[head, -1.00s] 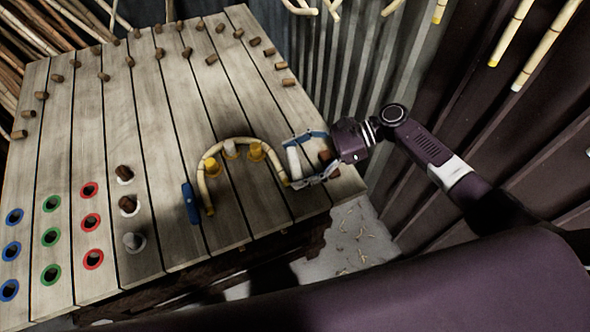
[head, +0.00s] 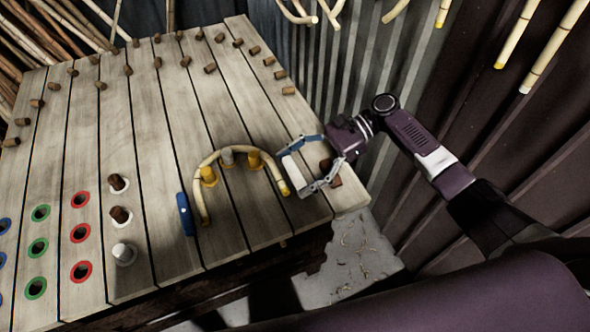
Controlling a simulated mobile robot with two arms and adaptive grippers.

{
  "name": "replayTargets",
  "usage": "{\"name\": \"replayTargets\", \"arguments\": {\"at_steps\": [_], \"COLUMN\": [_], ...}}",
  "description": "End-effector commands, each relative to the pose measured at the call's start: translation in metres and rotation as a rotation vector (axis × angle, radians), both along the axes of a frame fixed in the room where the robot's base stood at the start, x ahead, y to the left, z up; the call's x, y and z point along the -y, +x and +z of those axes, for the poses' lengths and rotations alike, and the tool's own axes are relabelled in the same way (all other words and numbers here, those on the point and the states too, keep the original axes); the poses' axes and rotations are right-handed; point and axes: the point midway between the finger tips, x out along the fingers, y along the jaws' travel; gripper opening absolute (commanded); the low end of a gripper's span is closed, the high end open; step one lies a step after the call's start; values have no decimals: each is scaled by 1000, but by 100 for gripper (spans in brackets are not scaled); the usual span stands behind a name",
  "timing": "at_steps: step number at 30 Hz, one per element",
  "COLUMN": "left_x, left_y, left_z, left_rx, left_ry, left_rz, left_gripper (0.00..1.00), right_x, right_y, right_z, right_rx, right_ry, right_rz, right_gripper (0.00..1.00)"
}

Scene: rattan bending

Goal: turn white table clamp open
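The white table clamp (head: 294,170) sits near the front right corner of the wooden table (head: 150,210), beside the right end of a curved rattan rod (head: 197,190). My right gripper (head: 292,172) reaches in from the right with its fingers spread on either side of the white clamp. It looks open, and I cannot tell whether a finger touches the clamp. A blue clamp (head: 186,214) stands by the rod's left end. The rod bends around yellow-based pegs (head: 208,175). My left gripper is not in view.
A brown peg (head: 331,172) stands close to my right gripper's palm. Several brown pegs line the table's far edges. Colored ringed holes (head: 80,233) and more pegs (head: 120,214) are at left. A corrugated wall (head: 350,70) rises behind the right edge.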

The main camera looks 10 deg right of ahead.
Motion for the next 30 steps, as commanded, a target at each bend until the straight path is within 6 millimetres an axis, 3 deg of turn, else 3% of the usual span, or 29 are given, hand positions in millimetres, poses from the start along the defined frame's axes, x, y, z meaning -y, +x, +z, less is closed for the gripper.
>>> {"name": "replayTargets", "arguments": {"at_steps": [5,17,30], "left_x": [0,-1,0], "left_y": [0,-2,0], "left_z": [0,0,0], "left_rx": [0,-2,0], "left_ry": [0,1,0], "left_rz": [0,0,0], "left_gripper": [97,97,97], "right_x": [-1,7,85], "right_y": [0,2,19], "right_z": [1,3,37], "right_rx": [2,1,1], "right_ry": [1,0,1], "right_rz": [3,0,-1], "right_gripper": [97,97,97]}}
